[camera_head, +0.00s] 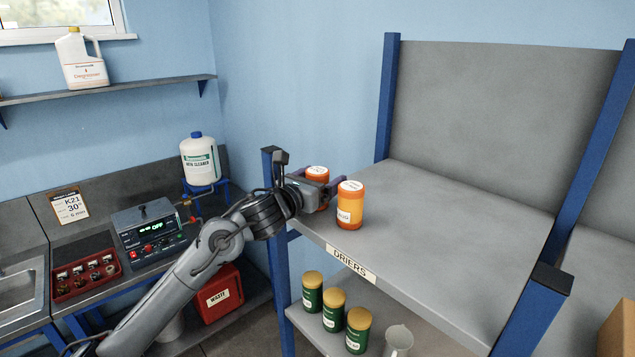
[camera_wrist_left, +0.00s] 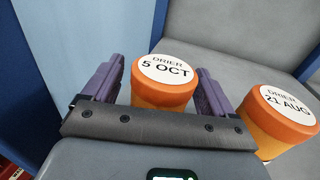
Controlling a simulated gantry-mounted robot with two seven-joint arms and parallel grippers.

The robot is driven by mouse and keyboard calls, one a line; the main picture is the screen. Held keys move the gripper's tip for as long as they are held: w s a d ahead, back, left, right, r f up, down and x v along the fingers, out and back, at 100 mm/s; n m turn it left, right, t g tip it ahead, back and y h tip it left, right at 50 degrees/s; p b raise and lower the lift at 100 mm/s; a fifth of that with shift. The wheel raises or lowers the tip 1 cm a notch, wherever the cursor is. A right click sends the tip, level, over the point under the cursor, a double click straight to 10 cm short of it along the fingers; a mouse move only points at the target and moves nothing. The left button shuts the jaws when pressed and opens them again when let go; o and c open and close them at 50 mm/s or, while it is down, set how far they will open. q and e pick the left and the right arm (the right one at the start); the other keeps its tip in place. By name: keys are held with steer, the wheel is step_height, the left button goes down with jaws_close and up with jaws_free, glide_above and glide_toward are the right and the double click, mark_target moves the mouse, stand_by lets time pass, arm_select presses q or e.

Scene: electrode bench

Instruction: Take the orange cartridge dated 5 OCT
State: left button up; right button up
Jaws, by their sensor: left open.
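The orange cartridge dated 5 OCT (camera_wrist_left: 162,92) stands upright on the upper shelf, its white lid label readable in the left wrist view. In the head view this cartridge (camera_head: 317,173) is partly hidden behind my gripper. My left gripper (camera_wrist_left: 160,78) is open, with one purple finger on each side of the cartridge. I cannot tell whether either finger touches it. In the head view the left gripper (camera_head: 322,186) is at the shelf's left end. A second orange cartridge (camera_head: 350,206), dated 21 AUG (camera_wrist_left: 277,118), stands just to the right, outside the fingers.
The upper shelf (camera_head: 450,240), labelled DRIERS (camera_head: 350,262), is clear to the right of the cartridges. A blue post (camera_head: 280,290) stands at its left corner. Green jars (camera_head: 333,310) and a white jug (camera_head: 398,340) stand on the shelf below.

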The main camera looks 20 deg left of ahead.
arm_select(q)
steer(key=shift+w, duration=0.15)
steer(key=shift+c, duration=0.4)
steer(key=c, duration=1)
steer(key=shift+c, duration=0.7)
steer(key=shift+r, duration=0.15)
